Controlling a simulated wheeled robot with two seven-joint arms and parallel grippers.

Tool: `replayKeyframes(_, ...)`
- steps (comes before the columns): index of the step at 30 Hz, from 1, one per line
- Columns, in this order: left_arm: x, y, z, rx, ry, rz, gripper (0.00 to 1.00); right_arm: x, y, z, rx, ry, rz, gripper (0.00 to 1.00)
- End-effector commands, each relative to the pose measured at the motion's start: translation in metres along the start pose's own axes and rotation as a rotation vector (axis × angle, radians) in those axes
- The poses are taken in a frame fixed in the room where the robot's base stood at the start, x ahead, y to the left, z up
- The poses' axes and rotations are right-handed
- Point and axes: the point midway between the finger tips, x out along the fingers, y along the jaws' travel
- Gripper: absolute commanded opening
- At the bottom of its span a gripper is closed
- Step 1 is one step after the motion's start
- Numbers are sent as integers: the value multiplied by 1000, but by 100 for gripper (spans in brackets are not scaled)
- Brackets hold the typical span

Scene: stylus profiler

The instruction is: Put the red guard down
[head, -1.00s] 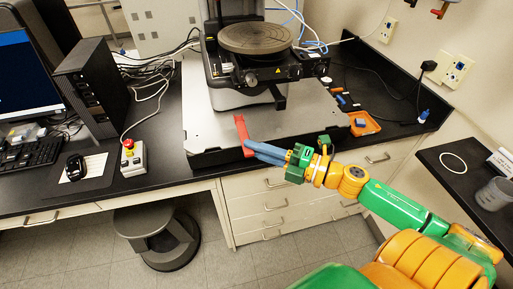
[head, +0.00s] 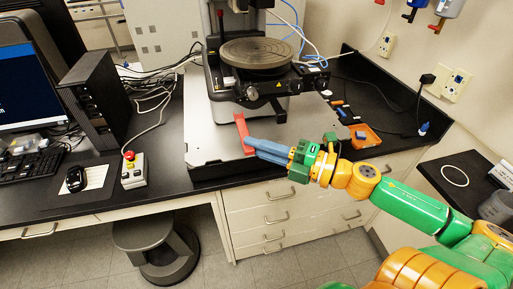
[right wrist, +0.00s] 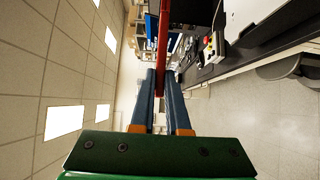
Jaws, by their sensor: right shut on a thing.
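The red guard (head: 242,127) is a narrow red strip in the head view, over the front of the profiler's grey base plate (head: 208,140). My right gripper (head: 250,143) is shut on the guard's near end with its blue fingers. The right wrist view shows the guard (right wrist: 164,40) as a red bar running up from between the fingertips (right wrist: 160,85). I cannot tell whether the guard touches the plate or hangs just above it. My left gripper is in neither view.
The stylus profiler with its round stage (head: 257,54) stands behind the guard. An orange tray (head: 365,136) is to the right. The plate's left front is bare.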

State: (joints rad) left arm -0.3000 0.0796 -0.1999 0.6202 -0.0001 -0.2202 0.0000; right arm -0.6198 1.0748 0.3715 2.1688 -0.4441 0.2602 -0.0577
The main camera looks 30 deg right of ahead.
Motion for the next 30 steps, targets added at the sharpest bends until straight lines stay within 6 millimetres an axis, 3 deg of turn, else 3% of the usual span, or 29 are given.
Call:
replayKeyframes(6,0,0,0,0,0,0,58,0,-47,1,4,-4,2,0)
replayKeyframes(14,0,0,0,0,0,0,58,2,-50,1,0,0,1,0)
replayKeyframes(20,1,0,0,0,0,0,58,38,-65,16,0,-3,7,0)
replayKeyframes(26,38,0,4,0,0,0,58,89,-99,35,-3,-1,4,0)
replayKeyframes(27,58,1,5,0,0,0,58,96,-119,38,-1,-1,3,0)
replayKeyframes(30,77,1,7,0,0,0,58,111,-136,44,0,-2,2,0)
